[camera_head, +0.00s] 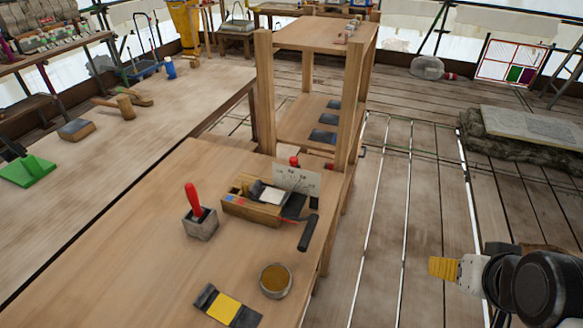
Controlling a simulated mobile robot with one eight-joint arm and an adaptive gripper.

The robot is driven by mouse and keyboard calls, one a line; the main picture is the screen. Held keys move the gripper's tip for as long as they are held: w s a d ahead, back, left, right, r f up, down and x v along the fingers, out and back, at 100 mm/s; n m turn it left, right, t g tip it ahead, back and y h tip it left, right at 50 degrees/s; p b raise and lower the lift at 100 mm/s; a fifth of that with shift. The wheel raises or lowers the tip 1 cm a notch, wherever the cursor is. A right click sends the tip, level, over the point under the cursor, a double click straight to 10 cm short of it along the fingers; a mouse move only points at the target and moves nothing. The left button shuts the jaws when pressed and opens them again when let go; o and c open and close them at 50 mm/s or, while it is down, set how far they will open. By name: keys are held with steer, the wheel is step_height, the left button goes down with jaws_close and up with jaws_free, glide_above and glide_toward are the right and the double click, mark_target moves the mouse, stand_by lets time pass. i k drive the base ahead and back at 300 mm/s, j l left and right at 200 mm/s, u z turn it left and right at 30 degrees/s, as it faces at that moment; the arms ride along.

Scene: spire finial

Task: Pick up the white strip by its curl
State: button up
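A small wooden box (252,212) sits near the right edge of the wooden table. A pale white piece (271,196) lies in it among dark parts; it may be the white strip, but no curl can be made out at this size. A white card with dark marks (297,180) stands just behind the box. My arm reaches in at the lower right, with my gripper (443,268) at its end, showing a ribbed yellow part. It is over the plank floor, well right of the table and apart from the box. Its fingers cannot be told apart.
A grey block with a red-handled tool (194,198) stands left of the box. A round tin (275,281) and a dark cloth with a yellow patch (226,308) lie in front. A black handle (308,233) lies beside the box. A wooden shelf (315,34) rises behind.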

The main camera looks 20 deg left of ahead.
mark_target(271, 195)
steer(key=i+u, duration=0.2)
steer(key=u, duration=0.3)
steer(key=i+l+u, duration=0.1)
steer(key=u, duration=0.4)
steer(key=i+l+u, duration=0.2)
steer(key=u, duration=0.3)
steer(key=i+l+u, duration=0.25)
steer(key=u, duration=0.25)
steer(key=i+l+u, duration=0.1)
steer(key=l+u, duration=0.2)
steer(key=u, duration=0.15)
steer(key=l+u, duration=0.3)
steer(key=u, duration=0.2)
steer(key=i+l, duration=0.05)
